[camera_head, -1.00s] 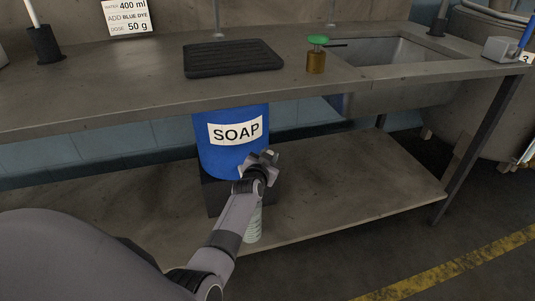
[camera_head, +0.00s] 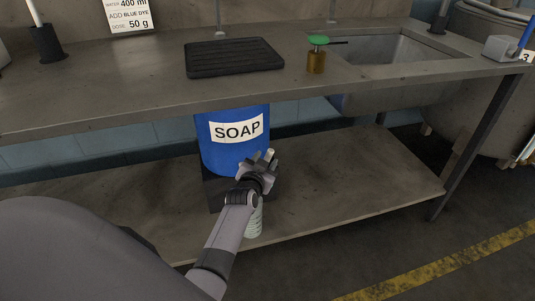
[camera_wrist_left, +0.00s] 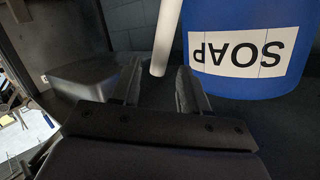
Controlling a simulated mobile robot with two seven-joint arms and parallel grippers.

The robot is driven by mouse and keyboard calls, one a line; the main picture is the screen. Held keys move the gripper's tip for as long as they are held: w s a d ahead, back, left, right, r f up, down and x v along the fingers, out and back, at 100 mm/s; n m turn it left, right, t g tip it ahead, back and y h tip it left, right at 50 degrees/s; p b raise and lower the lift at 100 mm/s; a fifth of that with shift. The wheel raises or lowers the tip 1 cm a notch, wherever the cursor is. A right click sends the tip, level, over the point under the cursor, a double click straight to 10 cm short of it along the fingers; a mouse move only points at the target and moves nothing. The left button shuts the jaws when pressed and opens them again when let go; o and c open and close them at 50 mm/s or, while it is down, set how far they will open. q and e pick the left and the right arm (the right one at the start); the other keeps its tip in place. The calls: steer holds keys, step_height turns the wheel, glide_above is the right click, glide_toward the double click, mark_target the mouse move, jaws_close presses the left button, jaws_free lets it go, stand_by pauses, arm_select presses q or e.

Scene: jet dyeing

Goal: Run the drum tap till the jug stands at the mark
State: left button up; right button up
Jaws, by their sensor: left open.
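The blue drum (camera_head: 233,150), labelled SOAP, stands on a dark block on the shelf under the bench; its label is upside down in the left wrist view (camera_wrist_left: 245,50). A pale ribbed vessel, apparently the jug (camera_head: 254,222), stands below, partly hidden behind my left forearm. Its mark and level cannot be made out. My left gripper (camera_head: 267,158) is open in front of the drum's lower right. In the left wrist view, a white rod (camera_wrist_left: 165,40) shows beyond the gap between the fingers, apart from them; I cannot tell whether it belongs to the tap. My right gripper is not in view.
The bench top (camera_head: 120,85) overhangs the drum. On it are a black ribbed mat (camera_head: 235,58), a brass piece with a green top (camera_head: 317,60) and a sink (camera_head: 385,50). The lower shelf (camera_head: 350,180) is clear to the right of the drum.

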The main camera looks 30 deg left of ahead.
arm_select(q)
steer(key=shift+v, duration=1.2)
